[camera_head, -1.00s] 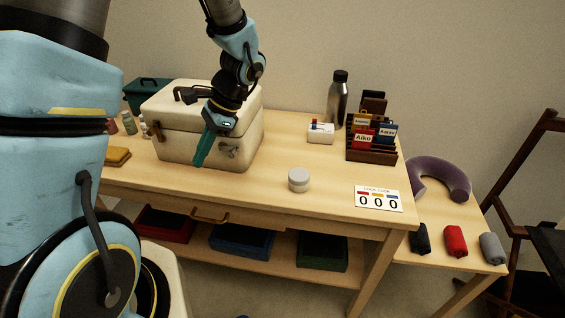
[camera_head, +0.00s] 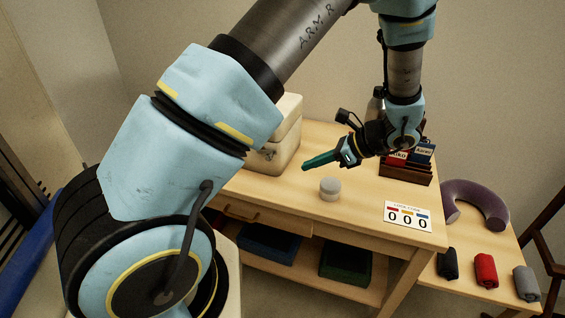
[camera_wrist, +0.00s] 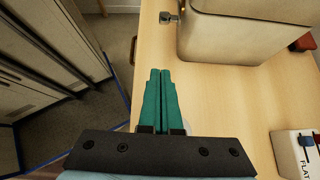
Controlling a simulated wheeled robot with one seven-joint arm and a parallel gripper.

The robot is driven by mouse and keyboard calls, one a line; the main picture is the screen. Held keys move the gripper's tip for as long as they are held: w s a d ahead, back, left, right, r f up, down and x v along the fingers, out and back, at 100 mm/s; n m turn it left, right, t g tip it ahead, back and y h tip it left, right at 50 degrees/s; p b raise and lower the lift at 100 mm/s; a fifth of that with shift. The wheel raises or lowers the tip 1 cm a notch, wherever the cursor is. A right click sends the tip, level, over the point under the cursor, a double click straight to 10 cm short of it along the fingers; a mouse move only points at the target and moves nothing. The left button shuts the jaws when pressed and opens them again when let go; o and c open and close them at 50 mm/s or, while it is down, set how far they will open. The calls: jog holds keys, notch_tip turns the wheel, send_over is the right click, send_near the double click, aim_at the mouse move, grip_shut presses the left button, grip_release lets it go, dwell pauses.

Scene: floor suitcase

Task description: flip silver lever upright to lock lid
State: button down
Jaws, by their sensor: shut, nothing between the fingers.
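The cream case (camera_head: 277,152) stands on the wooden table, with its lid down; my arm hides much of it. A small silver lever (camera_wrist: 169,18) sticks out from the case's front side at the top of the wrist view. Its exact tilt is hard to tell. A latch also shows dimly on the case front in the head view (camera_head: 267,155). My gripper (camera_head: 305,166) has teal fingers pressed together and empty. It is right of the case, above the table and apart from the lever. The case body (camera_wrist: 245,40) is ahead and right of the fingertips (camera_wrist: 160,73) in the wrist view.
A round white-grey jar (camera_head: 330,189) stands close below my gripper. A code card (camera_head: 408,217) reading 000 lies to the right. A white box (camera_wrist: 293,150) shows at the wrist view's lower right.

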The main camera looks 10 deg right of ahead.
dwell(0.3)
jog(key=p+x, duration=0.2)
jog(key=x, duration=0.7)
jog(key=shift+w+a+p, duration=0.15)
jog(key=shift+a+p, duration=0.1)
jog(key=shift+p, duration=0.05)
jog(key=shift+w+a+r+p, duration=0.15)
jog(key=shift+a+r+p, duration=0.05)
jog(key=shift+r+p, duration=0.25)
jog(key=shift+w+a+r+p, duration=0.2)
jog(key=shift+r+p, duration=0.1)
jog(key=shift+r, duration=0.25)
jog(key=shift+w+a+r+p, duration=0.2)
jog(key=shift+r+p, duration=0.15)
jog(key=shift+r, duration=0.25)
jog(key=shift+r, duration=0.1)
jog(key=shift+r+h, duration=0.15)
jog(key=shift+h, duration=0.15)
